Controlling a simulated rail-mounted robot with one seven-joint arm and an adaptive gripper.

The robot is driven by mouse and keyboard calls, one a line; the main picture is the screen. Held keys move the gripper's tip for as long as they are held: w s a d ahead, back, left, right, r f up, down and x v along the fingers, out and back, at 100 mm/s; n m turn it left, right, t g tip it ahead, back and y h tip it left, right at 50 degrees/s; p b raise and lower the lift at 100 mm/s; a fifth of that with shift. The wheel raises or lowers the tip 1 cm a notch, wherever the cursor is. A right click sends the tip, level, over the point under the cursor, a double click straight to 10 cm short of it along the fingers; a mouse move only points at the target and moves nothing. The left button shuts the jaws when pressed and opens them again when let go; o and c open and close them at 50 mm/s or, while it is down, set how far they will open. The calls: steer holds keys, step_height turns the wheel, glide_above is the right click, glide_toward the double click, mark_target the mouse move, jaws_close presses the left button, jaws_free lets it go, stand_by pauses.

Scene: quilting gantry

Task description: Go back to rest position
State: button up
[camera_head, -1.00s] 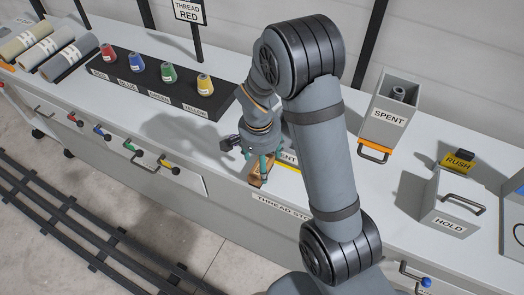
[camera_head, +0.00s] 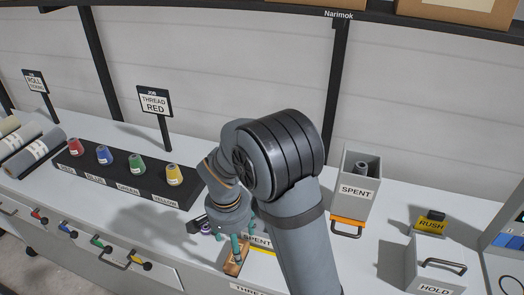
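My gripper (camera_head: 233,243), with teal fingers, is low over the counter, left of my large arm joint. A small brown block-like piece (camera_head: 233,268) shows right below the fingertips; I cannot tell whether they touch it. My arm hides part of the gripper, and the finger gap is too small to judge. A label ending in "ENT" (camera_head: 257,240) with a yellow strip is partly hidden behind my arm. Red (camera_head: 75,147), blue (camera_head: 104,155), green (camera_head: 137,164) and yellow (camera_head: 174,174) spools stand in the black rack (camera_head: 120,185) at left.
The "THREAD RED" sign (camera_head: 154,101) stands behind the rack. At right are the SPENT bin (camera_head: 357,190) holding a grey spool (camera_head: 361,168), the RUSH block (camera_head: 431,223) and the HOLD box (camera_head: 436,265). Fabric rolls (camera_head: 35,150) lie at far left. The counter between SPENT and RUSH is clear.

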steer(key=f, duration=0.7)
steer(key=w+f, duration=0.1)
steer(key=f, duration=0.2)
steer(key=shift+d+f, duration=0.15)
steer(key=shift+f, duration=0.15)
steer(key=shift+w+r+p, duration=0.15)
steer(key=shift+p, duration=0.15)
steer(key=shift+w+r+b, duration=0.1)
steer(key=shift+r+b, duration=0.25)
steer(key=shift+r, duration=1.05)
